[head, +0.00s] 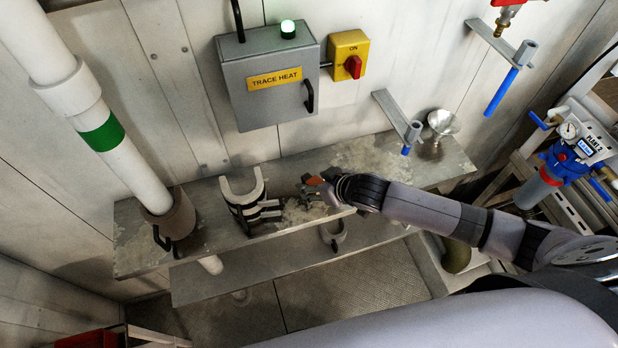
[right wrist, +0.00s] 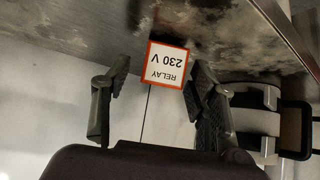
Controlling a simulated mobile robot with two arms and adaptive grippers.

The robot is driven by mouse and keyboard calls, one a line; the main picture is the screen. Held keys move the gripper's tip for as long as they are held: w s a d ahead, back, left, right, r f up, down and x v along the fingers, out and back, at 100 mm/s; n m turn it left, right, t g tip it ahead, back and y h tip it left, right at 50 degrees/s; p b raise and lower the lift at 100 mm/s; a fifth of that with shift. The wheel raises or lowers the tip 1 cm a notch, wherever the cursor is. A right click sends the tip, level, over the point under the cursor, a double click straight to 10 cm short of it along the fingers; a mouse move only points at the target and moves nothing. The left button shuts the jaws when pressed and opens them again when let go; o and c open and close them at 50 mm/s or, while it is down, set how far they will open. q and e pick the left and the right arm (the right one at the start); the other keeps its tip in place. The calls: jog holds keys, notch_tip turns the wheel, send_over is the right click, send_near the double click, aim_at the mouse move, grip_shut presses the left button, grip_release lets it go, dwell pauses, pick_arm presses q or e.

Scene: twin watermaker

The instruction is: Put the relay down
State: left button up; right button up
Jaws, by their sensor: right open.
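The relay (right wrist: 166,64) shows in the right wrist view as a white face with an orange border, its lettering "RELAY 230 V" upside down. It is between the tips of my right gripper (right wrist: 152,82), closer to the right-hand finger; whether it touches that finger I cannot tell. The fingers are spread apart. In the head view my right gripper (head: 314,190) is low over the stained grey shelf (head: 370,152), with a small orange part of the relay (head: 314,181) at its tips. The relay's underside is hidden. My left gripper is not in view.
A grey cradle with a white fork (head: 243,200) stands close left of the gripper. A brown collar (head: 174,217) holds the white pipe (head: 118,150) farther left. The trace heat box (head: 268,85) and yellow switch (head: 349,55) are on the wall.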

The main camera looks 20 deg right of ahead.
grip_shut()
dwell(0.8)
